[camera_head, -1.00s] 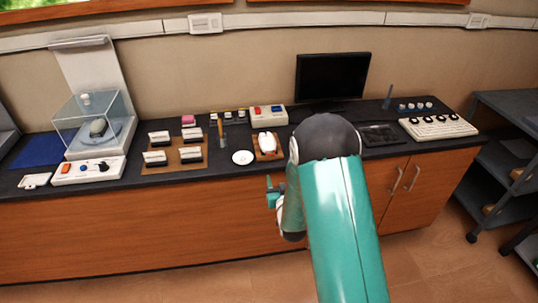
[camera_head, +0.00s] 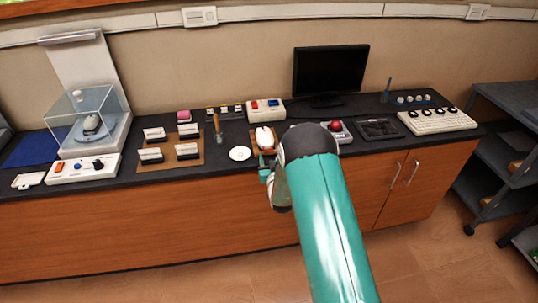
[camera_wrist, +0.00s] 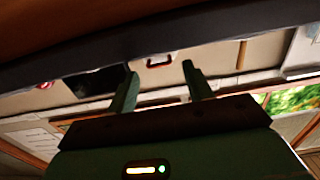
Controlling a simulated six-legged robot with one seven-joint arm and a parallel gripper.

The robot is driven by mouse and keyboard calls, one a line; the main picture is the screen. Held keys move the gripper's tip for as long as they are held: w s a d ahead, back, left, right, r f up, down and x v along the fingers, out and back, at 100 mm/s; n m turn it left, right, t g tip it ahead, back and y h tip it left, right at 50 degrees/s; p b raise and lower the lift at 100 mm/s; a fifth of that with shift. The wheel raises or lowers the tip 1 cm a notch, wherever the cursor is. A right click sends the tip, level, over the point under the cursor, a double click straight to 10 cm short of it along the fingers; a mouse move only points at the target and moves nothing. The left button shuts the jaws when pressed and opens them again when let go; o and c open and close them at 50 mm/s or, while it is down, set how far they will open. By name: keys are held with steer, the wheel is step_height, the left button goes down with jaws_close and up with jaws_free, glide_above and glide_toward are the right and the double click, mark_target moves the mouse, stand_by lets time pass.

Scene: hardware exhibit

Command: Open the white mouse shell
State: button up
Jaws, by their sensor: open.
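The white mouse (camera_head: 264,137) lies on a small brown pad (camera_head: 258,151) on the dark counter, left of my arm in the head view. My gripper (camera_head: 265,172) is low in front of the counter's front edge, just below the pad in the picture. In the wrist view my gripper (camera_wrist: 160,69) is open, its two green fingers apart with nothing between them. I cannot make out the mouse in the wrist view, which looks tilted past the counter edge (camera_wrist: 60,70) toward the wall.
A round white dish (camera_head: 240,154) lies left of the pad. A device with a red dome (camera_head: 335,126) and a black tray (camera_head: 378,130) are to the right. A monitor (camera_head: 330,72) stands behind.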

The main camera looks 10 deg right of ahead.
mark_target(265, 138)
steer(key=shift+w, duration=1.15)
steer(key=shift+c, duration=0.4)
jaws_close()
steer(key=shift+a, duration=0.1)
steer(key=shift+r, duration=0.15)
